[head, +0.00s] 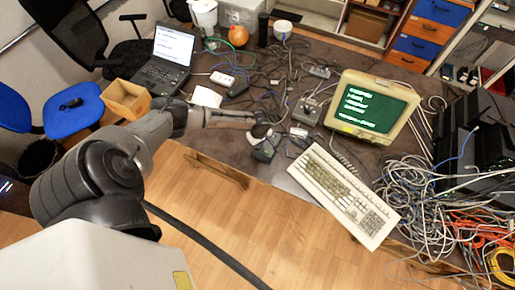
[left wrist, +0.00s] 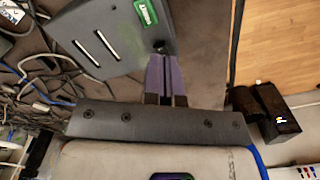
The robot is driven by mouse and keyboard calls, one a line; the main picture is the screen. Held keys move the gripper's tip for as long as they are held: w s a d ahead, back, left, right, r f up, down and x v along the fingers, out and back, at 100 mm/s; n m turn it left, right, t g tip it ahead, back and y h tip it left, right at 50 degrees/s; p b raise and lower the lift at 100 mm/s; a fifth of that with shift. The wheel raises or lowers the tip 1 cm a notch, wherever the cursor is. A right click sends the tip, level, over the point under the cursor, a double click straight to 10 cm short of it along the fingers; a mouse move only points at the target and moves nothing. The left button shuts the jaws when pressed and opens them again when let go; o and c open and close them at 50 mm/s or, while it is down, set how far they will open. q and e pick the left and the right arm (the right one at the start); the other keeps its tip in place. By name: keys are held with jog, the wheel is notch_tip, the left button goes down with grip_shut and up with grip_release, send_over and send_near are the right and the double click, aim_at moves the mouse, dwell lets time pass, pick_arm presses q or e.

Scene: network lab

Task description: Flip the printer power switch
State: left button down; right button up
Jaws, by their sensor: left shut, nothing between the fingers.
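My left gripper (head: 250,118) reaches in from the left over the dark table, its slim fingers shut and empty. In the left wrist view the closed purple-grey fingers (left wrist: 163,62) point at a grey box (left wrist: 82,30) with two pale slots and a green label (left wrist: 145,12). A small dark knob (left wrist: 160,46) at the box's edge is right at the fingertips; I cannot tell if they touch it. I cannot tell whether this box is the printer, and no power switch is clearly readable. My right gripper is not in view.
A beige monitor (head: 372,108) and keyboard (head: 345,195) stand to the right of the gripper. Loose cables (head: 440,205) crowd the table's right side. A laptop (head: 163,62) and wooden box (head: 127,99) are at the left. Wooden floor lies beyond the table's near edge.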

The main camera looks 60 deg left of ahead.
pick_arm(q)
jog(key=shift+f+b, duration=0.7)
jog(key=shift+f, duration=0.55)
dwell(0.7)
jog(key=shift+r+p, duration=0.9)
jog(key=shift+p, duration=0.2)
notch_tip(320, 180, up, 5)
jog(key=p, duration=0.6)
jog(key=shift+r, duration=0.15)
